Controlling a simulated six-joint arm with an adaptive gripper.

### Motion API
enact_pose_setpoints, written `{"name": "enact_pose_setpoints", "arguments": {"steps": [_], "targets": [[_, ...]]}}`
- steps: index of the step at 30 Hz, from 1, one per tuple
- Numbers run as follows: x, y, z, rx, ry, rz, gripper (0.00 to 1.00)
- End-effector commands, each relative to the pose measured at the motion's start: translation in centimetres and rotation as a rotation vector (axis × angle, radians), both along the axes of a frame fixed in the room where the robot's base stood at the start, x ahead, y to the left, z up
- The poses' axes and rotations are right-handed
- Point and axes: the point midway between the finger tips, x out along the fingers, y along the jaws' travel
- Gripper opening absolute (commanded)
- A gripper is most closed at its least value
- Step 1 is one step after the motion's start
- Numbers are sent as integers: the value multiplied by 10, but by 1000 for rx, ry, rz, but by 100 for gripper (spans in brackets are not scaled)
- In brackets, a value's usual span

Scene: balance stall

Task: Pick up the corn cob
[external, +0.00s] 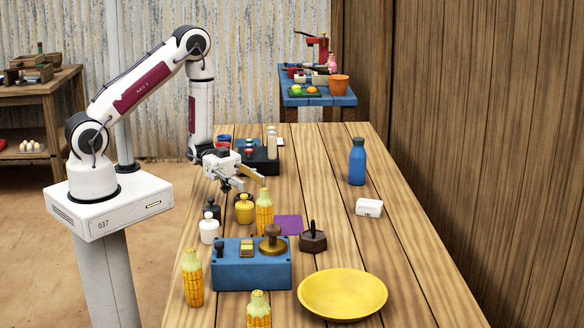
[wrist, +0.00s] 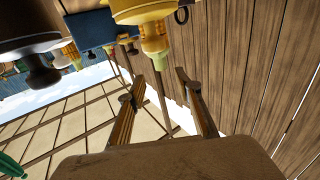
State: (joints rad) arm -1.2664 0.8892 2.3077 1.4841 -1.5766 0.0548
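One corn cob (external: 264,212), yellow with a pale green top, stands upright on the table beside a yellow weight (external: 244,209). A second corn cob (external: 193,278) stands at the front left, and a third (external: 258,310) at the front edge of the picture, partly cut off. My gripper (external: 250,183) is above and slightly left of the first cob, apart from it. In the wrist view my gripper's fingers (wrist: 158,85) are spread with nothing between them. A yellow weight (wrist: 140,14) shows beyond them, and a small corn cob (wrist: 71,55) farther left; I cannot tell which cob this is.
A white weight (external: 209,229) and a black weight (external: 211,208) stand left of the yellow one. A blue bottle (external: 357,162) stands right. The table's right side is mostly clear.

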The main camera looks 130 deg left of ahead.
Motion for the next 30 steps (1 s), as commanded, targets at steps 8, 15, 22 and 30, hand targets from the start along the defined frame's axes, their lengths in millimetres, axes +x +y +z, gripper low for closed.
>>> {"name": "enact_pose_setpoints", "arguments": {"steps": [8, 15, 22, 30], "targets": [[16, -4, 0, 1, 1, -3, 34], [24, -5, 0, 1, 1, -1, 34], [24, -5, 0, 1, 1, 0, 34], [31, -7, 1, 1, 1, -3, 34]]}}
